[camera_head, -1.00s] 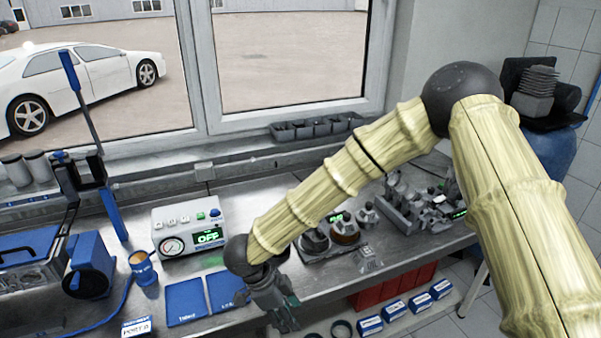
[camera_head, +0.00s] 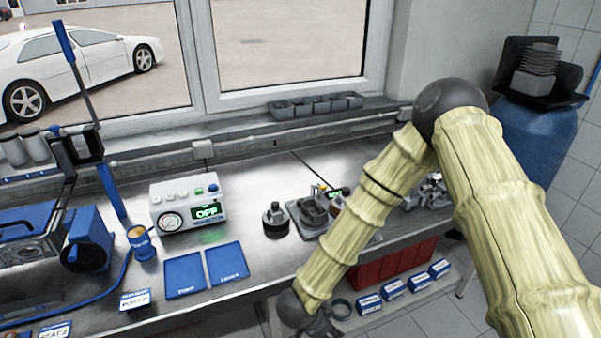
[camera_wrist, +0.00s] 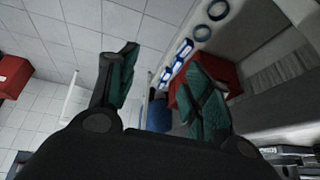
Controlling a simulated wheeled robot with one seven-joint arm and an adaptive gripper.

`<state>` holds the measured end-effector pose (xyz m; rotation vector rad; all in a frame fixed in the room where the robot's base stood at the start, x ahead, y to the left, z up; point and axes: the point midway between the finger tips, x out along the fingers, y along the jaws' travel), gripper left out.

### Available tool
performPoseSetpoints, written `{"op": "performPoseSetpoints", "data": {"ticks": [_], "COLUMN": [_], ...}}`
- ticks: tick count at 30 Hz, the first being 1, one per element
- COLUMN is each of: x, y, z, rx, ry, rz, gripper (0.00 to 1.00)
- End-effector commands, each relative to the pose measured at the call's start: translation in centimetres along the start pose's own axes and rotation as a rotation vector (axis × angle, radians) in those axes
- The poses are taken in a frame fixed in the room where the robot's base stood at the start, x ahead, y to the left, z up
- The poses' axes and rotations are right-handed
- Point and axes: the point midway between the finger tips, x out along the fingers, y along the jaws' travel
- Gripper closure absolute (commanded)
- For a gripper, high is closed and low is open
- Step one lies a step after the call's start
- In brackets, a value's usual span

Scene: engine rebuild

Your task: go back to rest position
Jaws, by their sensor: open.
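My gripper (camera_wrist: 160,95) is open and empty in the wrist view, its two green-padded fingers spread apart. Between and beyond them are the tiled floor and the lower shelf. In the head view my gripper (camera_head: 322,326) is partly cut off at the bottom edge, in front of the bench and low, with my arm reaching down to it from the right. Its fingertips are not clear there.
The metal workbench (camera_head: 262,186) holds a gauge box (camera_head: 186,206) reading OFF, two blue mats (camera_head: 227,264), an orange-topped cup (camera_head: 141,243) and dark parts (camera_head: 276,221). Below are a red crate (camera_head: 395,266) and small blue-white boxes (camera_head: 393,289). A blue barrel (camera_head: 541,140) stands right.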

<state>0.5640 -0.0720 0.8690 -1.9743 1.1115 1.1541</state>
Motion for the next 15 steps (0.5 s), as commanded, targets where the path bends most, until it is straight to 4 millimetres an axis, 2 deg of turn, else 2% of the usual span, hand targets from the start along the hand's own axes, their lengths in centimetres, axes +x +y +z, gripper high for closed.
{"op": "performPoseSetpoints", "data": {"ticks": [1,6,11,15], "x": [2.3,7.5,11.2,13.6], "y": [1.5,6.2,11.5,16.9], "z": [0.4,1.2,2.4,3.6], "rx": [-0.058,-0.265,-0.466,-0.641], "ry": [-0.005,-0.046,-0.114,-0.198], "rz": [-0.017,-0.085,-0.128,-0.153], "gripper": [0.5,0.5,0.5,0.5]}}
